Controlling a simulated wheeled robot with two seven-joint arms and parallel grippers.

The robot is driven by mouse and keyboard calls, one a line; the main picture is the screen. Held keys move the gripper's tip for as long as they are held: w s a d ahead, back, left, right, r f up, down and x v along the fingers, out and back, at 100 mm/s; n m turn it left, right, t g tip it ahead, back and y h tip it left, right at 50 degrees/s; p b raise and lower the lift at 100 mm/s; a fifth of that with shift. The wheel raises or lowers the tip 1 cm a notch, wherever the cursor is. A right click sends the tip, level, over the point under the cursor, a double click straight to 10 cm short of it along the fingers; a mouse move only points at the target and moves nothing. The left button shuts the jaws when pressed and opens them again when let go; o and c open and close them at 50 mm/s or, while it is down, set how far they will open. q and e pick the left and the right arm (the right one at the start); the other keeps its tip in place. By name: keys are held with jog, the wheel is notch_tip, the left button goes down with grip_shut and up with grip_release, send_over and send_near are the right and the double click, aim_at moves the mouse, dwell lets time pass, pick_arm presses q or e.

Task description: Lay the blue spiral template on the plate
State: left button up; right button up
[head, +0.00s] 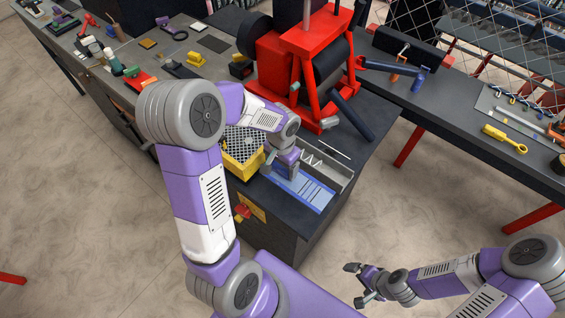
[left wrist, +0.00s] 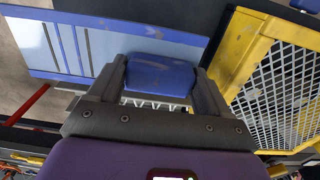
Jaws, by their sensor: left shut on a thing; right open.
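The blue spiral template (head: 312,191) is a flat light-blue panel with darker blue edges and dark slots, low over the front of the bench. In the left wrist view the panel (left wrist: 100,48) runs off to the left. My left gripper (head: 281,171) is shut on its blue grip block (left wrist: 160,75), which sits between the two fingers. A grey metal plate (head: 339,174) with a white zigzag wire lies just behind the template. Whether the template touches it, I cannot tell. My right gripper (head: 358,284) is open and empty, away from the bench at the lower right.
A yellow crate with a mesh top (head: 240,165) stands close to the left of my left gripper; it also shows in the left wrist view (left wrist: 236,48). A red machine (head: 305,60) stands behind. A side bench (head: 450,118) is at the right.

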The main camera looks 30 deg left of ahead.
pick_arm(q)
notch_tip(320, 180, down, 8)
jog(key=b, duration=0.7)
jog(key=shift+r, duration=0.1)
jog(key=shift+f+b, duration=0.6)
jog(key=shift+f, duration=0.05)
dwell(0.6)
jog(key=o, duration=1)
jog(key=shift+r+p, duration=0.6)
jog(key=shift+r, duration=3.25)
